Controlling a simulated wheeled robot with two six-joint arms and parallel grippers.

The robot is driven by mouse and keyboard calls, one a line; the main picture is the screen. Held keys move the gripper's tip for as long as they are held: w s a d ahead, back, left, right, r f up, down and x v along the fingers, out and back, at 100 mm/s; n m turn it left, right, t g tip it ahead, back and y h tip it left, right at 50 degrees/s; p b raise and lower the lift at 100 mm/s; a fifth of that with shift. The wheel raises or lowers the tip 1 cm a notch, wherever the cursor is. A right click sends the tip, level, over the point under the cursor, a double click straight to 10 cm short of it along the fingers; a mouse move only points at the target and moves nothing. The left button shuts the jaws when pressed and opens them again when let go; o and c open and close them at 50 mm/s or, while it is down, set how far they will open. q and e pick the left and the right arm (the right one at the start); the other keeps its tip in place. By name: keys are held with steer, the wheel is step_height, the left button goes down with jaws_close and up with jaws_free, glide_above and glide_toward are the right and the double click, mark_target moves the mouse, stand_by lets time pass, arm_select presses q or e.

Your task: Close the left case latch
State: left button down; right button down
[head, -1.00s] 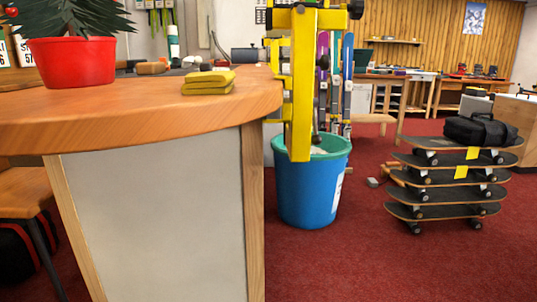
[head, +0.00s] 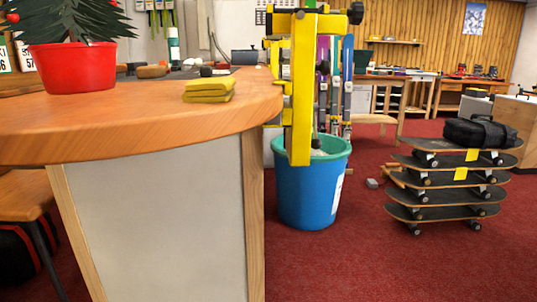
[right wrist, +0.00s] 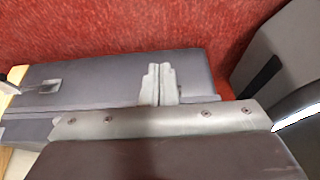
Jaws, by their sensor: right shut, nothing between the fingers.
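In the right wrist view a dark grey-purple case (right wrist: 110,75) lies across the frame, with a reddish floor behind it. A small grey metal piece, apparently a latch (right wrist: 40,88), is on its left part. I cannot tell whether it is open or closed. My right gripper (right wrist: 159,72) has its two grey fingers together, empty, in front of the case. They are to the right of the latch and apart from it. Whether the fingertips touch the case is unclear. The case cannot be made out in the head view. My left gripper is not in view.
A blue bucket (head: 308,195) and stacked skateboards (head: 445,195) stand on red carpet. In the wrist view a grey box (right wrist: 275,60) is at right.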

steer(key=shift+a+r, duration=0.1)
steer(key=shift+r, duration=0.05)
steer(key=shift+a+r+p, duration=0.5)
steer(key=shift+a+p, duration=0.15)
steer(key=shift+p, duration=0.15)
steer(key=shift+a, duration=0.1)
